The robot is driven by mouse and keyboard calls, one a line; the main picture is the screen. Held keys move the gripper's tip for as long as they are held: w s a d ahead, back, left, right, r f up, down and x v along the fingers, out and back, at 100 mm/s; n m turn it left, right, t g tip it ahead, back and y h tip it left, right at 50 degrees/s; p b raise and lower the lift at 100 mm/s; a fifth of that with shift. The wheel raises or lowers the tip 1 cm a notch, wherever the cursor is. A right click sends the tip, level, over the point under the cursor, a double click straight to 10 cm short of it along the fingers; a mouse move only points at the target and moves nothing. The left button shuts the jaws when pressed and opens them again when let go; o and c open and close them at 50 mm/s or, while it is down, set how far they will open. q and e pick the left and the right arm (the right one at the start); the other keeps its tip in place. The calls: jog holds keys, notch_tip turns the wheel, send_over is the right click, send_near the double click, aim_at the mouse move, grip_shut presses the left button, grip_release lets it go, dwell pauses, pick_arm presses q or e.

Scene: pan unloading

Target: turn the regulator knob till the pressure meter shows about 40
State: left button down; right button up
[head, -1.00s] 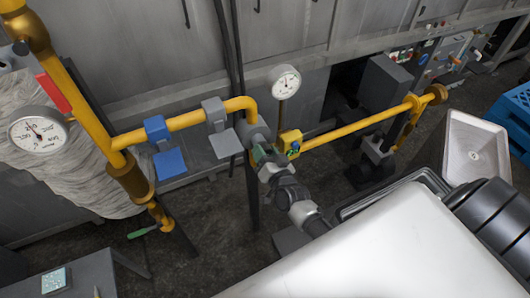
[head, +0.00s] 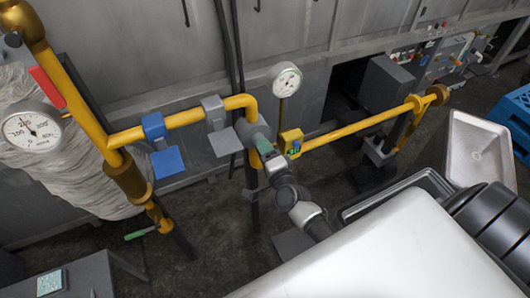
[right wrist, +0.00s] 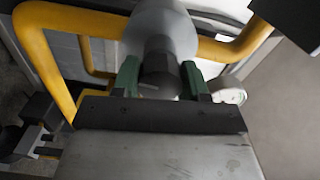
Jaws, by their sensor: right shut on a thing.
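The regulator (head: 246,132) is a grey body on the yellow pipe; it also shows in the right wrist view (right wrist: 160,22). Its dark knob (right wrist: 159,76) sits between the green fingers of my right gripper (right wrist: 159,80), which is shut on it. In the head view the gripper (head: 266,155) hides most of the knob. A small round white pressure meter (head: 287,79) stands just behind; its needle is too small to read surely. A larger meter (head: 32,128) is at the far left, its needle pointing up and left. My left gripper is out of view.
Yellow pipes (head: 350,129) run either side of the regulator. A yellow box (head: 291,139) is close on the right. A metal tray (head: 479,150) lies at the right.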

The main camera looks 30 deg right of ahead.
jog(key=shift+m, duration=0.6)
jog(key=o, duration=0.9)
jog(key=s, duration=0.3)
jog(key=s+b, duration=0.1)
jog(key=s, duration=0.3)
jog(key=s+b, duration=0.1)
jog(key=s, duration=0.3)
jog(key=shift+a, duration=0.3)
jog(key=shift+w, duration=0.1)
